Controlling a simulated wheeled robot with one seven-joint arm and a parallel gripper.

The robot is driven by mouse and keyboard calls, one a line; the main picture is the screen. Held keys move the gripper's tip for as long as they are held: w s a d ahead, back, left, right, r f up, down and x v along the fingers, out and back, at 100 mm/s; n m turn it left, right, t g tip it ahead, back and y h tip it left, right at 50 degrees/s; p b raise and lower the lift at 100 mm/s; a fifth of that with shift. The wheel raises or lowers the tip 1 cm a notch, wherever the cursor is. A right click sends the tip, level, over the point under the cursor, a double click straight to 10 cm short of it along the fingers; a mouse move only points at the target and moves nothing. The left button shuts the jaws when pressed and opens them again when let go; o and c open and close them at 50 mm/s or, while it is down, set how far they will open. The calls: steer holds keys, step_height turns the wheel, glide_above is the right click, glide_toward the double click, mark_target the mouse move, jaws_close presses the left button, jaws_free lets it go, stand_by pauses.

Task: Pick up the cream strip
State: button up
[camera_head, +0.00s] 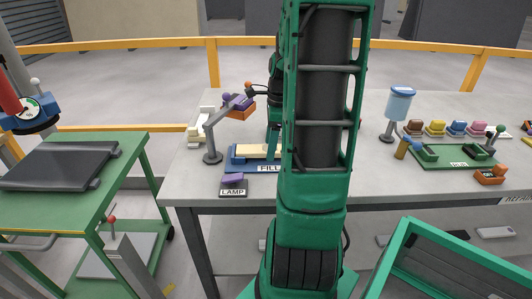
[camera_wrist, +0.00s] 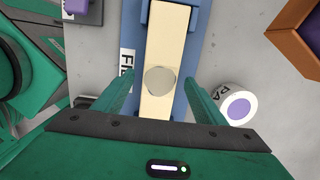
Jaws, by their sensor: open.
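The cream strip (camera_wrist: 165,40) lies lengthwise in a blue holder (camera_wrist: 194,45) in the wrist view. A round grey disc (camera_wrist: 160,80) shows on the strip. In the head view the cream strip (camera_head: 253,151) sits in the blue holder (camera_head: 238,165) labelled FILL, its right part hidden by my arm. My gripper (camera_wrist: 162,88) is open, with one green finger on each side of the strip and nothing held between them. I cannot tell how far the fingertips are above the holder.
A grey lamp post (camera_head: 212,140) stands left of the holder, with a LAMP switch block (camera_head: 233,182) in front. An orange box (camera_head: 241,112) is behind. A white round piece with a purple centre (camera_wrist: 238,106) is beside the right finger.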

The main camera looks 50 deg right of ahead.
steer(key=shift+f, duration=0.1)
steer(key=c, duration=1.5)
